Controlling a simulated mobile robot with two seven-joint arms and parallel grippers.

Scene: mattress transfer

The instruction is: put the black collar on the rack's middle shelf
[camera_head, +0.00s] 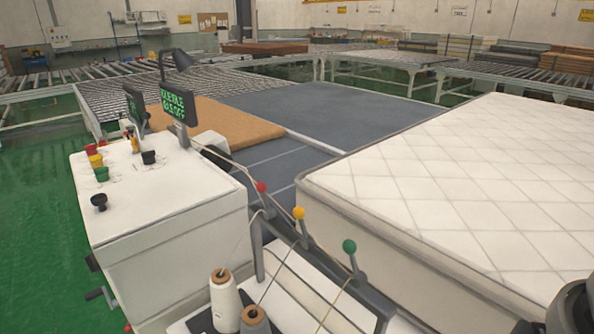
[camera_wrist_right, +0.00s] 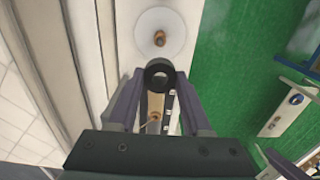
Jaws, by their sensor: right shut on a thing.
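The black collar (camera_wrist_right: 160,74) is a small dark ring in the right wrist view. My right gripper (camera_wrist_right: 161,83) is shut on it, with one finger on each side. The collar shows above a white thread cone (camera_wrist_right: 160,37) with a brown tip; I cannot tell its height. My left gripper is not in view. I cannot make out the rack or its middle shelf for certain in either view.
In the head view, two thread cones (camera_head: 225,303) stand near the front. Levers with red, yellow and green balls (camera_head: 349,246) rise beside them. A white cabinet (camera_head: 175,240) is at left and a quilted mattress (camera_head: 470,180) at right. Green floor (camera_head: 35,220) is clear at far left.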

